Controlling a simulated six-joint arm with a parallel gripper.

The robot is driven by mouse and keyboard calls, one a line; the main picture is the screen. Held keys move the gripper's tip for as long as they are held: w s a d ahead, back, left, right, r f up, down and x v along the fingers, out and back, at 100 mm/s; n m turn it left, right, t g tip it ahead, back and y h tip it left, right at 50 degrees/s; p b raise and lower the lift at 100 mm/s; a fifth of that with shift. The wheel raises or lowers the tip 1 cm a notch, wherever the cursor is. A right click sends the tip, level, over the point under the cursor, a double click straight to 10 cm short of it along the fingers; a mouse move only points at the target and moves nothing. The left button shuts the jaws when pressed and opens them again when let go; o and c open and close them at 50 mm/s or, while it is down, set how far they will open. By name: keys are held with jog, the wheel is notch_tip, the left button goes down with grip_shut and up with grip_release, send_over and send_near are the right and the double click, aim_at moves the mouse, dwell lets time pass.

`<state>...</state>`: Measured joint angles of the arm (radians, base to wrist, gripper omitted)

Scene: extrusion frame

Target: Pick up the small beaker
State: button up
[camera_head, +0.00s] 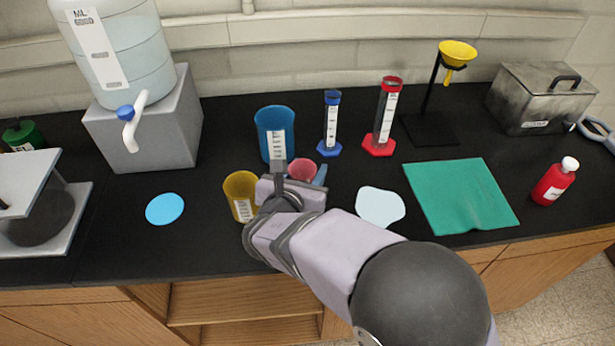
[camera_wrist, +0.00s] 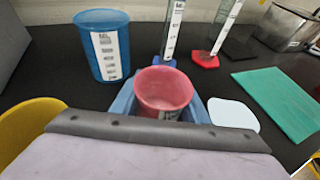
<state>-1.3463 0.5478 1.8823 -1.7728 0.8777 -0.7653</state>
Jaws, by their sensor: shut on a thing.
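The small beaker is a red, translucent cup (camera_head: 302,168) in the middle of the bench, partly hidden behind my wrist in the head view. In the wrist view the red beaker (camera_wrist: 165,90) stands upright between the blue fingers of my gripper (camera_wrist: 160,100), which are shut on it. In the head view one blue fingertip (camera_head: 320,175) shows at the beaker's right side. The beaker's base is hidden, so I cannot tell whether it touches the bench.
A yellow beaker (camera_head: 240,193) is close on the left and a larger blue beaker (camera_head: 272,135) stands behind. Blue (camera_head: 331,125) and red (camera_head: 384,120) graduated cylinders stand behind right. A pale mat (camera_head: 380,205) and green cloth (camera_head: 460,196) lie right. Bench between the yellow beaker and blue disc (camera_head: 164,208) is clear.

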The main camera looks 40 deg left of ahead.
jog(key=shift+r, duration=2)
jog(key=shift+r, duration=0.1)
